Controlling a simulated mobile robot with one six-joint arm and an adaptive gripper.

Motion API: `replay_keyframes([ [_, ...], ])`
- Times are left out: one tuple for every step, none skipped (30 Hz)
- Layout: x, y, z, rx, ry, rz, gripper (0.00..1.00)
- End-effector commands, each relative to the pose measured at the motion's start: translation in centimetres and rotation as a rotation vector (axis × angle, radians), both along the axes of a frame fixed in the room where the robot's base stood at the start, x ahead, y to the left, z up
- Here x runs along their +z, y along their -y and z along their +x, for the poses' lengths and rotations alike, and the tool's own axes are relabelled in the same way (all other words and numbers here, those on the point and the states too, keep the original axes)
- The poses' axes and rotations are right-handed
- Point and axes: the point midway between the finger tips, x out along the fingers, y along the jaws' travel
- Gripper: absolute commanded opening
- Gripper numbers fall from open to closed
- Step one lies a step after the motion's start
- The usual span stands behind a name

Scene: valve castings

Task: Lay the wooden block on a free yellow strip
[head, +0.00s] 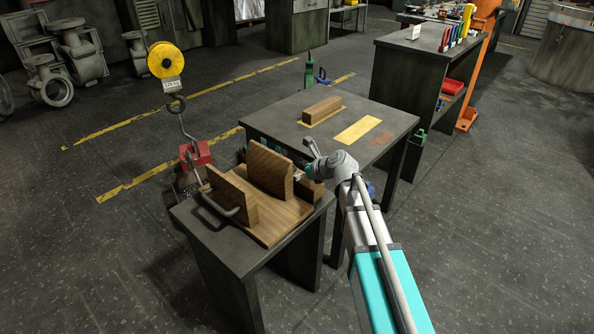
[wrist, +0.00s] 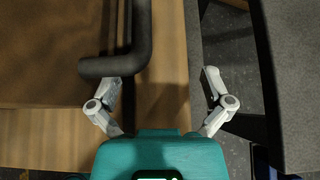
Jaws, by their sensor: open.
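A wooden block (head: 322,108) lies on a yellow strip on the grey table. Beside it, a second yellow strip (head: 357,130) is bare. On the near table, a wooden stand has a flat base board (head: 268,225) and two upright wooden pieces, a left one (head: 230,195) and a right one (head: 270,168). My gripper (wrist: 162,82) is open with nothing between its fingers. It is over the near table, at the stand's right side; the right upright and my arm partly hide it in the head view. In the wrist view, wood (wrist: 165,60) lies below the fingers.
A dark bent bar handle (wrist: 122,45) lies close to the left finger; a similar handle (head: 222,207) shows at the near table's front. A hook with a yellow scale (head: 166,60) hangs at left, near a red block (head: 196,153). A brownish patch (head: 382,138) marks the grey table (head: 290,118).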

Motion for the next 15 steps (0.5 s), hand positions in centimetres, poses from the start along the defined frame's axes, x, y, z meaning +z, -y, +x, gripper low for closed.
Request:
replay_keyframes([
  [0.9, 0.5, -0.6, 0.0, 0.0, 0.0, 1.0],
  [1.1, 0.8, -0.8, 0.0, 0.0, 0.0, 1.0],
  [1.5, 1.2, -1.1, -0.001, -0.001, 0.001, 1.0],
  [1.7, 1.5, -1.4, -0.001, -0.001, 0.001, 1.0],
  [2.0, 1.8, -1.6, -0.001, -0.001, 0.001, 1.0],
  [2.3, 2.2, -1.9, -0.001, -0.001, 0.001, 1.0],
  [2.6, 2.5, -2.1, -0.001, -0.001, 0.001, 1.0],
  [2.8, 2.7, -2.3, -0.001, -0.001, 0.001, 1.0],
  [3.2, 3.1, -2.6, -0.001, 0.0, 0.0, 1.0],
  [3.4, 3.4, -2.9, -0.001, 0.0, 0.0, 1.0],
  [3.6, 3.7, -3.1, -0.001, 0.0, 0.0, 1.0],
  [4.0, 4.1, -3.4, -0.001, -0.001, 0.0, 1.0],
  [4.2, 4.4, -3.6, -0.001, -0.001, 0.0, 1.0],
  [4.4, 4.6, -3.8, -0.001, -0.001, 0.0, 1.0],
  [4.7, 4.9, -4.1, 0.0, -0.001, 0.001, 1.0],
])
